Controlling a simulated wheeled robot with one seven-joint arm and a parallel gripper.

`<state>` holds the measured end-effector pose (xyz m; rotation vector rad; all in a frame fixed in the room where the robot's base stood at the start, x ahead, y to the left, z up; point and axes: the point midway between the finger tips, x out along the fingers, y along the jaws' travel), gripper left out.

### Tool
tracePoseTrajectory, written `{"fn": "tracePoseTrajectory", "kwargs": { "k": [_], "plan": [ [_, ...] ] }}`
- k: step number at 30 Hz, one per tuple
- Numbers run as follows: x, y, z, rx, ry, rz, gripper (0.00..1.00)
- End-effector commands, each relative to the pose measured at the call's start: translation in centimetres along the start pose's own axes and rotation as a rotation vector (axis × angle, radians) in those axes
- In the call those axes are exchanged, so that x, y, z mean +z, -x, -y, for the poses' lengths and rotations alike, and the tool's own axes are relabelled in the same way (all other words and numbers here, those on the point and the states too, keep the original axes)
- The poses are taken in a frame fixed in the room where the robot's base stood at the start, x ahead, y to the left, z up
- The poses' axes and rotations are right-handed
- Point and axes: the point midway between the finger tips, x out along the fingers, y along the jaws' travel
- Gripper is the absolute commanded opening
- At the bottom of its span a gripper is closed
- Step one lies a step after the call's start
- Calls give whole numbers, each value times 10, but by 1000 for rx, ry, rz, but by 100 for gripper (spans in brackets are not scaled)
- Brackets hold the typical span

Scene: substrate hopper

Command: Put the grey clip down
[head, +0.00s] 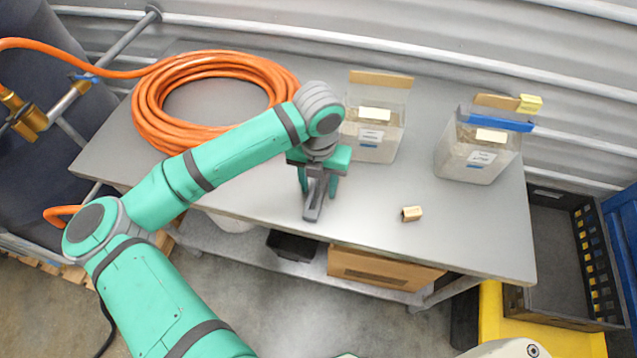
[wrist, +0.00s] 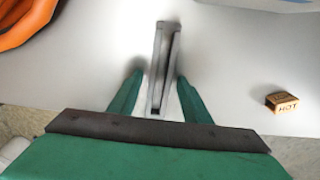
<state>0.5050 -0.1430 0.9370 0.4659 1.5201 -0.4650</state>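The grey clip (head: 314,200) is long and narrow and lies at the front edge of the grey table (head: 464,228), appearing to rest on its top. In the wrist view the clip (wrist: 161,68) points away from me, between my two green fingers. My gripper (head: 318,186) is low over the table, pointing down around the clip. In the wrist view my gripper (wrist: 160,76) is open, with a narrow gap showing between each finger and the clip. The clip's near end is partly hidden by my gripper in the head view.
Two clear hoppers (head: 372,138) (head: 478,152) stand behind, the right one with a blue strip. An orange hose coil (head: 160,131) lies at left. The table between is clear.

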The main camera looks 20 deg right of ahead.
Motion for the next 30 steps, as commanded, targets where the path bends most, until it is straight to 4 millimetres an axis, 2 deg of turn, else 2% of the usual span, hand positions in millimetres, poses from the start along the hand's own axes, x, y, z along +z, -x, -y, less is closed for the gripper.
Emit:
{"fn": "tracePoseTrajectory", "kwargs": {
  "k": [8,11,21,24,30],
  "plan": [
    [0,9,0,0,0,2,44],
    [1,22,0,2,0,2,44],
    [1,89,-1,3,0,2,44],
    [0,104,0,2,0,2,44],
    [0,121,0,0,0,1,44]
  ]
}}
